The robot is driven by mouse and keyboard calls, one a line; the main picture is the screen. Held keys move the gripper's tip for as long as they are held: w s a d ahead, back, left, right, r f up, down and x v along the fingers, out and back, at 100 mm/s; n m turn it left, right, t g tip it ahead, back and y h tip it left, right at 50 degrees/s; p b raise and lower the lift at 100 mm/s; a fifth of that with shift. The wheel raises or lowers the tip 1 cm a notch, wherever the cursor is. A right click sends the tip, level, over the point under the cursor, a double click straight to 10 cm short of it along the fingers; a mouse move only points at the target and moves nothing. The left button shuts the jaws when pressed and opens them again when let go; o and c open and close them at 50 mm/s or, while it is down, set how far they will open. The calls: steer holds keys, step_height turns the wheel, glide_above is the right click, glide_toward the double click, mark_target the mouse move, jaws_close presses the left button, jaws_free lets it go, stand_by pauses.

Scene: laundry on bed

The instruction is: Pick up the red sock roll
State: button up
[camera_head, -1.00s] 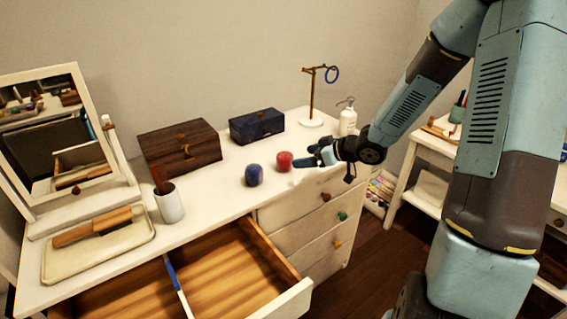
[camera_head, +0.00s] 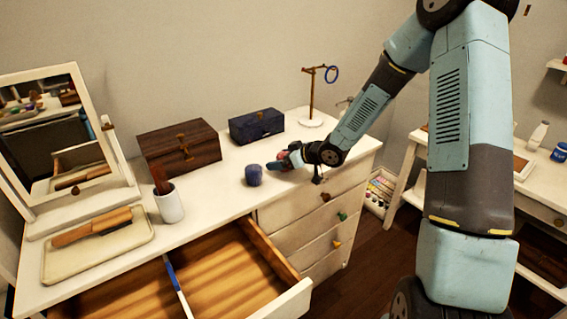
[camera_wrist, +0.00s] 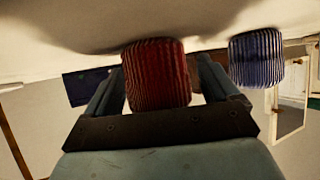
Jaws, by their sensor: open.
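The red sock roll (camera_wrist: 157,75) is ribbed and sits between the two open fingers of my gripper (camera_wrist: 160,95) in the wrist view. In the head view my gripper (camera_head: 284,164) is low over the dresser top and hides most of the red roll (camera_head: 283,155), leaving a small patch of red. I cannot tell whether the fingers touch the roll. A blue sock roll (camera_head: 254,175) stands just left of my gripper on the dresser, and it also shows at the right in the wrist view (camera_wrist: 257,58).
The white dresser (camera_head: 222,196) has an open drawer (camera_head: 235,275) in front. Behind are a brown box (camera_head: 180,148), a dark blue box (camera_head: 257,126) and a hook stand (camera_head: 311,95). A cup (camera_head: 169,204), a brush on a tray (camera_head: 95,253) and a mirror (camera_head: 75,140) are on the left.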

steer(key=shift+a, duration=0.1)
steer(key=shift+c, duration=0.2)
steer(key=c, duration=1)
steer(key=shift+c, duration=0.2)
